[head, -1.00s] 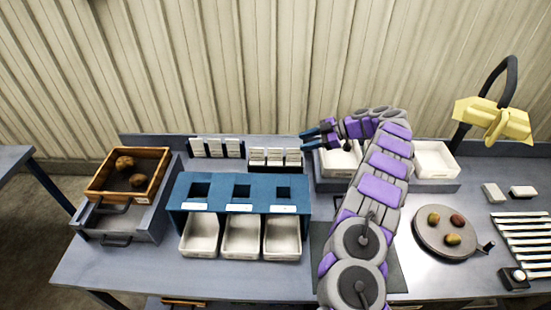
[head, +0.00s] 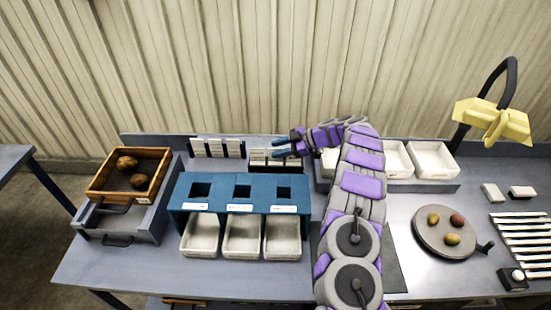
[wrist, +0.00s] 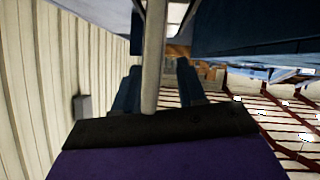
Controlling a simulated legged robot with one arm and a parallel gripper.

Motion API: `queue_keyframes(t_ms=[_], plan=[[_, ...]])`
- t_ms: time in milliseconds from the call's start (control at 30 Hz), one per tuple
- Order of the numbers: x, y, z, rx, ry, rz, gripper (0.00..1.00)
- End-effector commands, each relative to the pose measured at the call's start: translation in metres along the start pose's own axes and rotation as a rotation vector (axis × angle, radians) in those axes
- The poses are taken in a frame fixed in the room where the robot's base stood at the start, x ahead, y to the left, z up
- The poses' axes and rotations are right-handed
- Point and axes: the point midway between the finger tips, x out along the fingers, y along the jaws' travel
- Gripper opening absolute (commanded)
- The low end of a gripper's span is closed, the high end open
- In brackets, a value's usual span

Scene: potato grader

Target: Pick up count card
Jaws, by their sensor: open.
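White count cards (head: 258,157) stand in a dark holder behind the blue sorting stand. My gripper (head: 280,146) is over the right part of this holder, its blue fingers pointing left, and hides some of the cards. In the wrist view my gripper (wrist: 158,88) is open, with a blue finger on each side. A pale upright strip (wrist: 153,60) shows between the fingers; I cannot tell if it is a card seen edge-on, or if it touches a finger.
More white cards (head: 215,147) stand against the back ledge. The blue stand (head: 240,192) has white bins (head: 242,236) below it. A wooden tray (head: 128,173) holds brown potatoes at left. White bins (head: 433,160) and a round plate (head: 445,232) are at right.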

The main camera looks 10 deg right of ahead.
Motion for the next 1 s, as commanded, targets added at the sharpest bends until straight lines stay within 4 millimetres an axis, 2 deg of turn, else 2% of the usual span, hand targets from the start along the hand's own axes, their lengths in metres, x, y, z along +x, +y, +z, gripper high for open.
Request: queue_keyframes(t_ms=[167,567,1000], plan=[[-0.0005,0.0001,0.0004,0.001,0.000,0.001,0.39],[-0.0006,-0.0001,0.0007,0.001,0.000,0.000,0.00],[-0.0004,0.0002,0.0014,0.002,0.000,0.000,0.00]])
